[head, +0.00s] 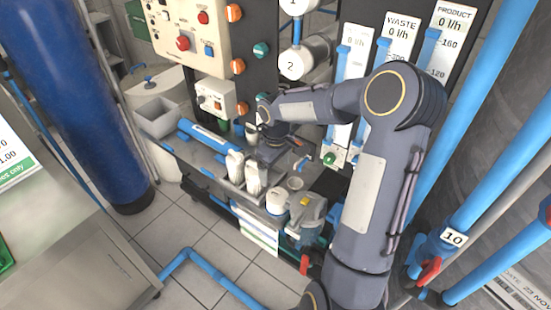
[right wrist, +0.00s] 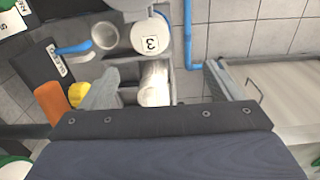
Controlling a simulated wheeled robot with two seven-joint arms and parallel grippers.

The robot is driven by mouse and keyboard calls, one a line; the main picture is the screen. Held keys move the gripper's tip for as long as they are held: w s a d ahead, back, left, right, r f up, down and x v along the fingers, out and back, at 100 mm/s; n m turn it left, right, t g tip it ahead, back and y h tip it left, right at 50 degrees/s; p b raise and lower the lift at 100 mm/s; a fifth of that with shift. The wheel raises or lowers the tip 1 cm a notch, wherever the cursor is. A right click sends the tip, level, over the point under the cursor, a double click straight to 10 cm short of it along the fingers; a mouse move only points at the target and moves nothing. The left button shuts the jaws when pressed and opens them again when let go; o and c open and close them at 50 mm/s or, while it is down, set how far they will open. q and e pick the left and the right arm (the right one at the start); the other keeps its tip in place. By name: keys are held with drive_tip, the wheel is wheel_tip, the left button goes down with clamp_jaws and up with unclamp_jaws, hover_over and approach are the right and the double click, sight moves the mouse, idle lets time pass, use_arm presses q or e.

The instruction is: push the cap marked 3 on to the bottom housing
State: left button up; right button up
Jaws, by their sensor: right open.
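The cap marked 3 (right wrist: 150,37) is a round white piece in the right wrist view, face toward the camera. A white round piece (head: 277,201) on the bench in the head view looks like the same cap. White housings marked 1 and 2 (head: 291,66) are stacked on the dark panel. The bottom housing cannot be made out below them; my right arm covers that area. My right gripper (head: 254,132) is over the bench in front of the panel, small and partly hidden. In the right wrist view its fingers (right wrist: 163,80) are wide apart with nothing gripped. My left gripper is out of view.
White bottles (head: 254,178) stand in a tray beside the cap. A grey cup (right wrist: 105,36) and a pump (head: 308,211) are next to it. A blue tube (head: 205,135) lies on the bench. Orange and teal knobs (head: 237,66) stick out of the panel. The tiled floor in front is mostly clear.

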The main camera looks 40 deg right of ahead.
sight(277, 196)
drive_tip(key=f+b, duration=0.3)
drive_tip(key=f, duration=0.2)
drive_tip(key=w+d+f+b, duration=0.1)
drive_tip(key=f+b, duration=0.2)
drive_tip(key=f, duration=0.3)
drive_tip(key=d+f+b, duration=0.1)
drive_tip(key=f+b, duration=0.2)
drive_tip(key=f, duration=0.2)
drive_tip(key=shift+w+f+b, duration=0.25)
drive_tip(key=shift+w+b, duration=0.05)
drive_tip(key=shift+c, duration=0.3)
drive_tip(key=c, duration=0.8)
drive_tip(key=shift+r+p, duration=3.25)
drive_tip(key=shift+r, duration=1.3)
